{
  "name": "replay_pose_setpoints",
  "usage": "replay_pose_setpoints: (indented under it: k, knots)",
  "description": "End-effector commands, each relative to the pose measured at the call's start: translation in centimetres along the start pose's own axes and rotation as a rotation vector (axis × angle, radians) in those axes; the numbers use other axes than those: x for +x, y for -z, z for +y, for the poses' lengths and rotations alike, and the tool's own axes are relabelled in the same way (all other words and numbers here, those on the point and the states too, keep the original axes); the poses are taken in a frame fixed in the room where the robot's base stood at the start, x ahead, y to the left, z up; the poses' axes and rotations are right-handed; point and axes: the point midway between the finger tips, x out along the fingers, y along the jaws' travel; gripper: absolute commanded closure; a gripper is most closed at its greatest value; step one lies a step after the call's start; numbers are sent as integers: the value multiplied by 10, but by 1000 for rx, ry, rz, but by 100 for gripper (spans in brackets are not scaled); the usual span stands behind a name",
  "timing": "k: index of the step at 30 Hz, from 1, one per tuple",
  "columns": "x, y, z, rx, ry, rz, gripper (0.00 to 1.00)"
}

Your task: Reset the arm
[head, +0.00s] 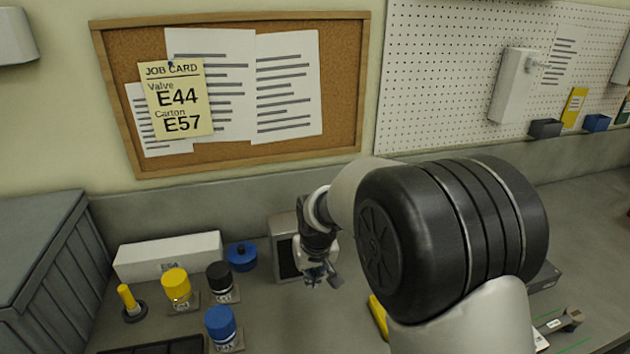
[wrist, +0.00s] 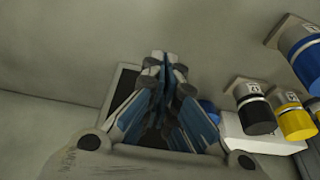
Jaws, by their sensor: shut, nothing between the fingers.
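My gripper (head: 322,276) hangs at the end of my arm above the bench in the head view, in front of a grey box with a dark front (head: 285,252). In the wrist view my gripper (wrist: 165,58) has its fingers together with nothing between them. My arm's large dark joint fills the right middle of the head view and hides part of the bench. In the wrist view the box's dark front (wrist: 124,82) shows behind the fingers.
A yellow-capped bottle (head: 177,287), a black-capped bottle (head: 220,280) and a blue-capped bottle (head: 222,325) stand left of my gripper. Behind them are a white carton (head: 168,256) and a blue round item (head: 242,256). A job card (head: 176,98) hangs on the corkboard (head: 345,90).

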Motion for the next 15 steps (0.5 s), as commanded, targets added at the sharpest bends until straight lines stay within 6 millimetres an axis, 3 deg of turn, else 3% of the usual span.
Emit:
replay_pose_setpoints:
  k: [4,7,15]
  knots:
    - [-34,-9,12,21,-7,16,100]
    - [-76,-27,27,48,-16,30,100]
    - [-178,-114,59,132,-45,64,100]
